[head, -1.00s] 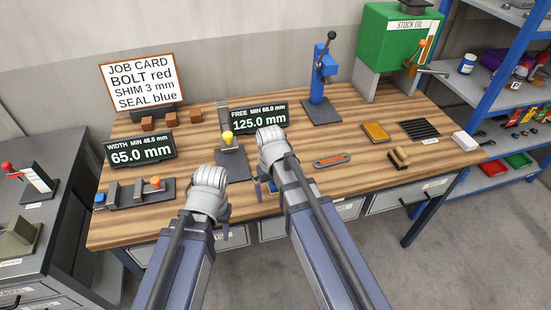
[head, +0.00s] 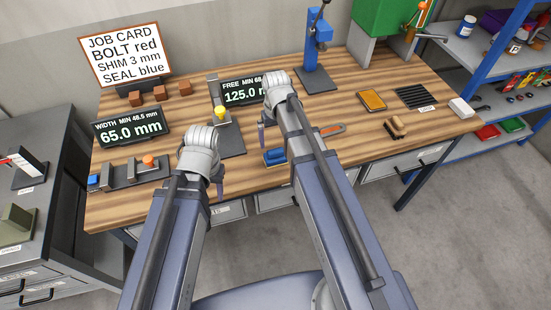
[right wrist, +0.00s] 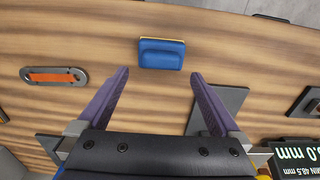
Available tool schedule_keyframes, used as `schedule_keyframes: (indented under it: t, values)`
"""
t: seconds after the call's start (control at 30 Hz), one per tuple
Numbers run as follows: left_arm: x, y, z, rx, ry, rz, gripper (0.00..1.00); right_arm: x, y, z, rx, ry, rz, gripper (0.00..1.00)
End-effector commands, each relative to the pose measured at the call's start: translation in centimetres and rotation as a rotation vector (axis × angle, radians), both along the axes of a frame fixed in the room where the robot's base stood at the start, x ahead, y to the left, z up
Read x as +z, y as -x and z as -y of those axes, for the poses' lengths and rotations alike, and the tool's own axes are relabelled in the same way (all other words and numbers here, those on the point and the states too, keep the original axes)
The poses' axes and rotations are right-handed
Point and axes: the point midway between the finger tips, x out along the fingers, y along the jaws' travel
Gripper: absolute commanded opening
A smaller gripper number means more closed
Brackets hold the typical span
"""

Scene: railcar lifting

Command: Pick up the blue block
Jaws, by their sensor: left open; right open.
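The blue block (head: 274,157) lies on the wooden bench near its front edge, with a thin yellow layer along one side in the right wrist view (right wrist: 161,54). My right gripper (right wrist: 158,78) is open and empty. In the right wrist view the block is beyond its fingertips, roughly centred between them and apart from both. In the head view the right gripper (head: 268,138) is above the bench beside the block; its wrist hides part of it. My left gripper (head: 218,178) is open and empty over the bench's front part, left of the block.
Behind the right gripper stand a display (head: 248,92) and a blue press (head: 317,55). A gauge (head: 130,172) is at the left. Bench around the block is mostly clear.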

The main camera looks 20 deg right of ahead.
Motion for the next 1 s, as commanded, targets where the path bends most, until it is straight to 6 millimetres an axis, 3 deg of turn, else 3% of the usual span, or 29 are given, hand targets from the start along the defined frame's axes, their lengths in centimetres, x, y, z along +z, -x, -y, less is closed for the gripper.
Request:
schedule_keyframes:
  t: [0.5, 0.8, 1.0]
  values:
    - [-5.1, 0.0, 0.0, 0.002, 0.0, 0.0, 0.5, -5.1, 0.3, -0.2, 0.0, 0.0, 0.0, 1.0]
    - [-5.1, 0.0, 0.0, 0.002, 0.0, 0.0, 0.5, -5.1, 0.3, -0.2, 0.0, 0.0, 0.0, 1.0]
    - [-5.1, 0.0, 0.0, 0.002, 0.0, 0.0, 0.5, -5.1, 0.3, -0.2, 0.0, 0.0, 0.0, 0.79]
